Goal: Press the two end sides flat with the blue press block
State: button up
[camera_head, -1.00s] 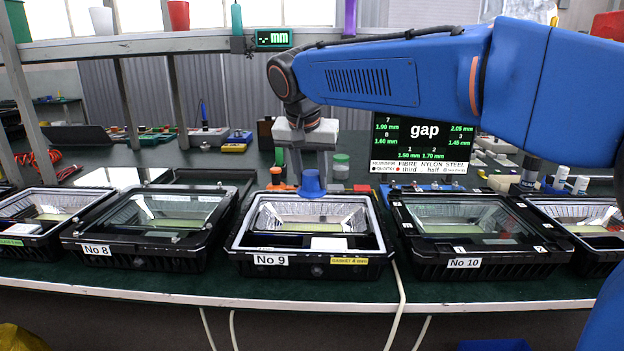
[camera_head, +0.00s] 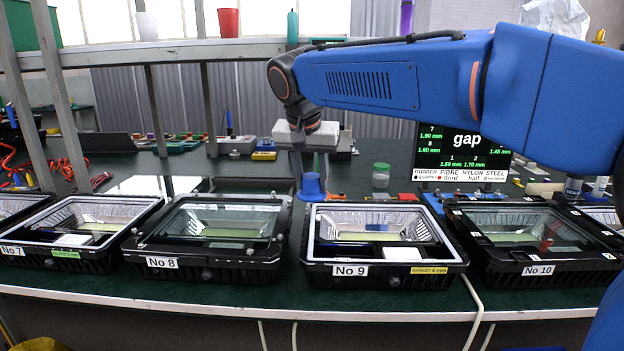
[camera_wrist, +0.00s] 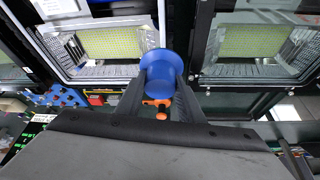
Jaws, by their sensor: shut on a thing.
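The floodlight housing No 9 (camera_head: 384,281) stands on the bench with its top open. A pale gasket (camera_head: 312,235) runs round its rim. My gripper (camera_head: 312,172) is shut on the blue press block (camera_head: 312,188), which has a flared round end. In the head view the block is at the far left corner of No 9, near the gap to No 8. In the wrist view the block (camera_wrist: 158,68) overlaps the corner of the No 9 rim, between my fingertips (camera_wrist: 158,82). I cannot tell whether it touches the gasket.
Housing No 8 (camera_head: 205,262) with a glass lid stands close on the left, No 10 (camera_head: 535,269) on the right. A gap display (camera_head: 463,150) and a green-lidded jar (camera_head: 381,175) stand behind. My arm crosses above. A cable hangs over the front edge.

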aim_at(312, 200)
jog(key=shift+f, duration=2.8)
jog(key=shift+f, duration=1.05)
jog(key=shift+r, duration=0.1)
jog(key=shift+r, duration=2.45)
jog(key=shift+r, duration=0.1)
jog(key=shift+r, duration=2.4)
jog(key=shift+w+d, duration=0.1)
